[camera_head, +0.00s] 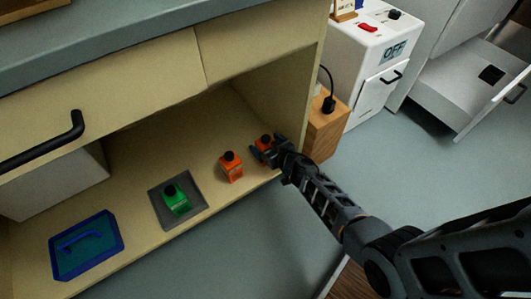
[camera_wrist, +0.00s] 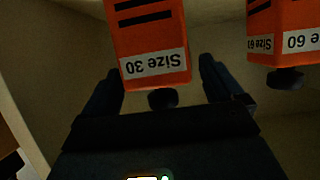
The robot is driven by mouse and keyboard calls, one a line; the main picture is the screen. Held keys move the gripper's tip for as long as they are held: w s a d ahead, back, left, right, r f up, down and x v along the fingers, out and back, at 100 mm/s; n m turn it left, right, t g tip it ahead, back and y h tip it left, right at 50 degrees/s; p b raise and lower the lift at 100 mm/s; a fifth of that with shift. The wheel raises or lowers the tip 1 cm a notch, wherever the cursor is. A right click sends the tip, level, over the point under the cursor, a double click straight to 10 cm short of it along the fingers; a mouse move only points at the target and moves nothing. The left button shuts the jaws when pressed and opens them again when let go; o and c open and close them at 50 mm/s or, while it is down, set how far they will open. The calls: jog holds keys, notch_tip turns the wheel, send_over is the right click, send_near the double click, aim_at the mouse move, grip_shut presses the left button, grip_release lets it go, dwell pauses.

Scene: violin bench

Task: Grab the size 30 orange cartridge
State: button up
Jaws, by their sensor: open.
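The orange size 30 cartridge (camera_wrist: 150,35) shows upside down in the wrist view, with a white "Size 30" label and a black knob. My gripper (camera_wrist: 160,78) is open, with one finger on each side of it; I cannot tell whether they touch it. In the head view this cartridge (camera_head: 265,141) is the right orange one on the shelf, partly hidden by my gripper (camera_head: 264,153). A second orange cartridge, labelled size 60 (camera_wrist: 283,30), is on the right in the wrist view. In the head view the size 60 cartridge (camera_head: 231,169) stands just left of my gripper.
A green cartridge (camera_head: 176,200) is on a grey mat (camera_head: 157,205) further left on the shelf. A blue tray (camera_head: 108,255) holds a blue handled item. The cabinet's right side wall (camera_head: 296,105) is close to my gripper. A wooden block (camera_head: 325,130) stands outside.

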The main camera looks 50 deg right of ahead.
jog(key=shift+b+x, duration=0.6)
jog(key=shift+x, duration=0.85)
jog(key=c, duration=1.2)
jog(key=shift+c, duration=0.3)
jog(key=shift+r, duration=0.1)
